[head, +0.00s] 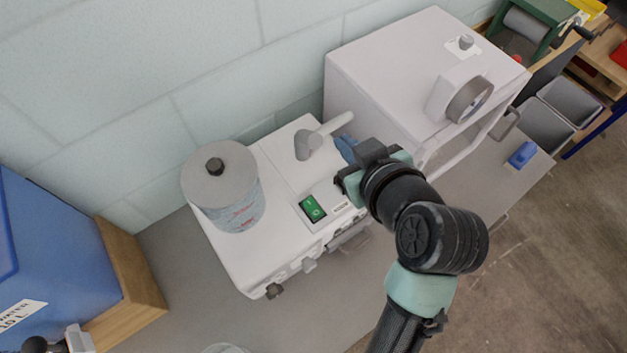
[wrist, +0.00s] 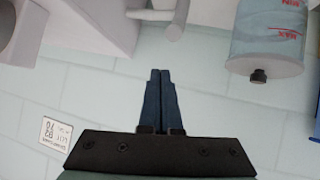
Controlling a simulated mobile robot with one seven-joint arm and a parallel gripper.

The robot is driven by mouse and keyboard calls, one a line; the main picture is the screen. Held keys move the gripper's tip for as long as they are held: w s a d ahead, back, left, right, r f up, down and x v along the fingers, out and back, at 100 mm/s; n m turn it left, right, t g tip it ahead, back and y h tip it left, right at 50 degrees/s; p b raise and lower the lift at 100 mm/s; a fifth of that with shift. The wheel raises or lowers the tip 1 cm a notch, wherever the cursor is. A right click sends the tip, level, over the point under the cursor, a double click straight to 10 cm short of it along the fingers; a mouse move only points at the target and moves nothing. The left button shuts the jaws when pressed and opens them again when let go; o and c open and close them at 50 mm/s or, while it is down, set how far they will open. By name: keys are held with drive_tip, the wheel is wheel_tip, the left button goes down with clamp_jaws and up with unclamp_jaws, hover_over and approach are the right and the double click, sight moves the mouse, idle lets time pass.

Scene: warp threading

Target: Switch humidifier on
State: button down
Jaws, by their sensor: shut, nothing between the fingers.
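The humidifier (head: 280,165) is a white box on the grey bench in the head view. A clear water tank (head: 232,215) with a grey lid stands on its left side, and a pale bent nozzle (head: 325,133) rises at its back. A green rocker switch (head: 313,208) sits on its top near the front edge. My gripper (head: 346,148) is shut and empty, with its blue fingers beside the nozzle, behind and right of the switch. In the wrist view the shut fingers (wrist: 160,74) point toward the nozzle (wrist: 176,22), and the tank (wrist: 268,45) is at upper right. The switch is not visible there.
A large white cabinet (head: 400,65) with a round dial stands close on the right. A blue bin (head: 50,260) is at the left. Small knobs (head: 274,291) project from the humidifier's front. The wall is close behind.

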drive_tip(key=s+a+f+n+g+y, duration=0.1)
drive_tip(key=s+f+g, duration=0.2)
drive_tip(key=s+f, duration=0.4)
drive_tip(key=shift+y+p, duration=0.3)
drive_tip(key=shift+y, duration=0.1)
drive_tip(key=shift+f, duration=0.1)
drive_tip(key=p, duration=0.3)
hover_over(313, 210)
wheel_tip(313, 210, down, 7)
drive_tip(key=shift+r, duration=0.1)
wheel_tip(313, 210, down, 2)
drive_tip(key=shift+f, duration=0.2)
drive_tip(key=shift+f+p, duration=0.4)
drive_tip(key=shift+f, duration=0.5)
